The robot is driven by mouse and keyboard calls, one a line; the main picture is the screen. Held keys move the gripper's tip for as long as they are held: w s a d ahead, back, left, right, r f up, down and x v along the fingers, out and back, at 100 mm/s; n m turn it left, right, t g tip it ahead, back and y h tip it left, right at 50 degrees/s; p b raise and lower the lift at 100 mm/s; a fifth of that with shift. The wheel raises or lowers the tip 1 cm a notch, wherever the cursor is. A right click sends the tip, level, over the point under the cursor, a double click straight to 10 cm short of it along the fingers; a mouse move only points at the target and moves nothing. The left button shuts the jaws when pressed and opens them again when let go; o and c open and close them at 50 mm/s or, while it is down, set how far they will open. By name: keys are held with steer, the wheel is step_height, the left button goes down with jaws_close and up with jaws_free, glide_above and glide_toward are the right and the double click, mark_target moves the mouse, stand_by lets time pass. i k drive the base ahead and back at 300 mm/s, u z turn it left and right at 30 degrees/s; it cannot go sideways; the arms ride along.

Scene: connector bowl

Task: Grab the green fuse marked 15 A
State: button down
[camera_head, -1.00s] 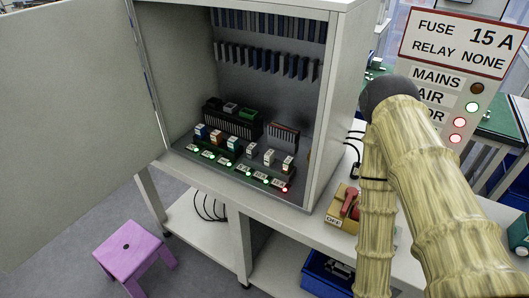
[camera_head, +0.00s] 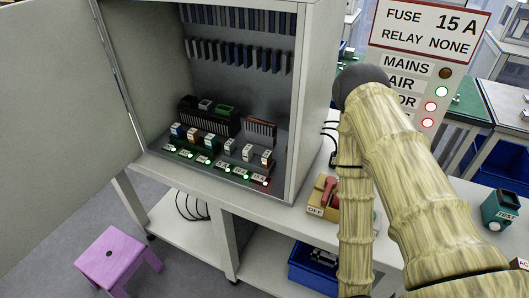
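No green fuse with a readable 15 A mark shows in the head view. A small green block (camera_head: 226,111) sits on top of the black ribbed unit inside the open cabinet; I cannot tell what it is or read any mark. A row of small fuse-like blocks, blue, orange and white, stands in front of it, including a white one (camera_head: 247,152). My yellowish arm fills the right middle; my gripper is not in view.
The cabinet's door (camera_head: 60,100) stands open at the left. A sign (camera_head: 430,35) reads FUSE 15 A, RELAY NONE. A red-handled switch (camera_head: 328,190) marked OFF sits on the bench. A blue bin (camera_head: 312,268) is below, and a purple stool (camera_head: 110,255) stands on the floor.

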mark_target(266, 159)
steer(key=z, duration=1.25)
steer(key=k, duration=0.75)
steer(key=u, duration=0.85)
steer(key=i, duration=0.5)
